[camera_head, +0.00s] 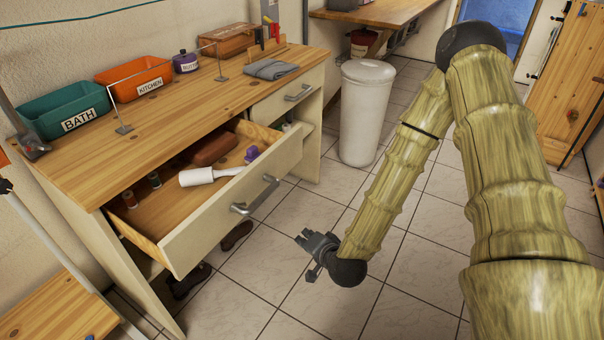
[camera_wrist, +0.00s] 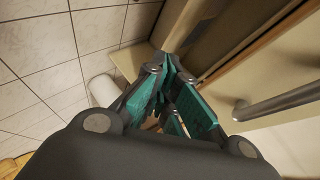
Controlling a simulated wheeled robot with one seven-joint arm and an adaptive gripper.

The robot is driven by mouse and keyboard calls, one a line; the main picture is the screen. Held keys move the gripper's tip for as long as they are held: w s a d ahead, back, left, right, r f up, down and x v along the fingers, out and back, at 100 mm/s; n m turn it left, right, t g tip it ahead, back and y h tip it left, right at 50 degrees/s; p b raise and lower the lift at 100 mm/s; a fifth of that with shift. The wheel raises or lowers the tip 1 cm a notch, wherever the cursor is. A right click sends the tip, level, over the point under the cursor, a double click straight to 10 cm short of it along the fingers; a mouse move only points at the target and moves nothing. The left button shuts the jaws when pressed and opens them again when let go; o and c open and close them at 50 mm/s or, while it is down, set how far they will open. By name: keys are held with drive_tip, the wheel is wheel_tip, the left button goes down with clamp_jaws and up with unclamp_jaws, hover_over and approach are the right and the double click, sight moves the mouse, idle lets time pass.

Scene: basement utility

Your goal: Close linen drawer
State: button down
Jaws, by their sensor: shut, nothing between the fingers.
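The open drawer (camera_head: 232,200) sticks out from the front of the wooden workbench in the head view. It has a cream front and a grey bar handle (camera_head: 255,196). Inside lie a white roller, a brown block, a small purple item and small spools. My gripper (camera_head: 306,240) is in front of the drawer, to the right of its handle, apart from it and low over the floor. In the wrist view my gripper (camera_wrist: 172,95) shows its teal finger pads close together and empty. A bar handle (camera_wrist: 285,101) shows at the right there, on a cream front.
The workbench top (camera_head: 150,120) holds a teal BATH bin (camera_head: 65,110), an orange KITCHEN bin (camera_head: 135,78) and a folded grey cloth (camera_head: 270,69). A second drawer (camera_head: 288,98) with a handle sits further right. A white lidded bin (camera_head: 365,115) stands beyond.

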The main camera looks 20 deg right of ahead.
drive_tip(key=w+d+r+m+t+h+b, duration=0.4)
drive_tip(key=w+d+r+m+t+b, duration=0.2)
drive_tip(key=w+d+r+m, duration=0.3)
drive_tip(key=n, duration=0.1)
approach(298, 150)
drive_tip(key=d, duration=0.3)
drive_tip(key=shift+w+a, duration=0.35)
drive_tip(key=shift+w, duration=0.4)
drive_tip(key=shift+w+a, duration=0.4)
drive_tip(key=shift+w, duration=0.35)
drive_tip(key=shift+w+a, duration=0.35)
drive_tip(key=shift+w, duration=0.4)
